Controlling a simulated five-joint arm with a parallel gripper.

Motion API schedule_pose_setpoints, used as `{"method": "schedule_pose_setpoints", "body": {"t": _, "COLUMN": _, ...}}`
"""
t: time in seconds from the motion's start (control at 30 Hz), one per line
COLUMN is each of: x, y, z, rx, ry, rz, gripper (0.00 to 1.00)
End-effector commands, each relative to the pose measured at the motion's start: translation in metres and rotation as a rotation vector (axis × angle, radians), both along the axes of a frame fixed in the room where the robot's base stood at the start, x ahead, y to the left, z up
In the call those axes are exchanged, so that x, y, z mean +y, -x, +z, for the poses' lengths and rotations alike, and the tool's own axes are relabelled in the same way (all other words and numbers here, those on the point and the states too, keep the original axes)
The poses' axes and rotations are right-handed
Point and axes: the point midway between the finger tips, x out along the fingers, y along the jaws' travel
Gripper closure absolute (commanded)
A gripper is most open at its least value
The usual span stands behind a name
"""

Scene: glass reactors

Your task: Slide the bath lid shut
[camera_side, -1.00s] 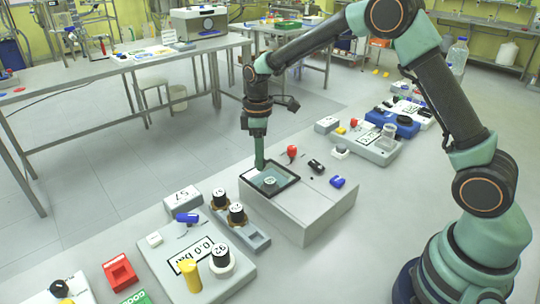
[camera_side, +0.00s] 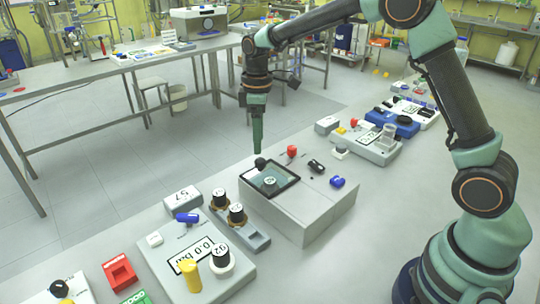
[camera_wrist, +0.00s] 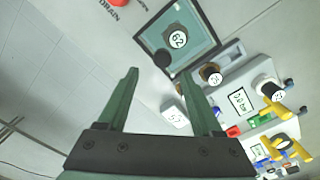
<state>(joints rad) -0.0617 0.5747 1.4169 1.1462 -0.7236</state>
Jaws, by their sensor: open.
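The bath is a pale grey box (camera_side: 300,215) with a dark-framed glass window (camera_side: 290,190) on top. The framed glass also shows in the wrist view (camera_wrist: 204,52), with a round piece marked 62 (camera_wrist: 178,39) in the middle. A black knob (camera_side: 260,162) stands at the frame's far left corner; in the wrist view the knob (camera_wrist: 162,58) lies between the fingertips in the picture. My gripper (camera_side: 257,151) is just above the knob, apparently apart from it. Its fingers (camera_wrist: 159,67) are spread and empty. I cannot tell how far the lid is slid.
A red knob (camera_side: 292,151), a black switch (camera_side: 316,166) and a blue part (camera_side: 337,182) stick up from the box top. A pressure panel (camera_side: 196,258) and black-capped pieces (camera_side: 237,213) stand to the left. Another device (camera_side: 368,145) stands to the right.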

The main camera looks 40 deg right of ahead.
Motion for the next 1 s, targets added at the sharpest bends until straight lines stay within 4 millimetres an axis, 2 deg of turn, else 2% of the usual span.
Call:
{"method": "schedule_pose_setpoints", "body": {"t": 0.1, "x": 0.0, "y": -0.001, "z": 0.026, "rx": -0.006, "ry": 0.0, "rz": 0.0, "gripper": 0.33}}
{"method": "schedule_pose_setpoints", "body": {"t": 0.3, "x": 0.0, "y": -0.001, "z": 0.055, "rx": -0.005, "ry": -0.001, "rz": 0.0, "gripper": 0.33}}
{"method": "schedule_pose_setpoints", "body": {"t": 0.5, "x": 0.0, "y": 0.0, "z": 0.065, "rx": -0.001, "ry": 0.0, "rz": 0.0, "gripper": 0.33}}
{"method": "schedule_pose_setpoints", "body": {"t": 0.83, "x": 0.0, "y": 0.001, "z": 0.067, "rx": -0.004, "ry": 0.0, "rz": -0.004, "gripper": 0.33}}
{"method": "schedule_pose_setpoints", "body": {"t": 1.0, "x": -0.004, "y": 0.014, "z": 0.083, "rx": -0.045, "ry": -0.004, "rz": -0.062, "gripper": 0.33}}
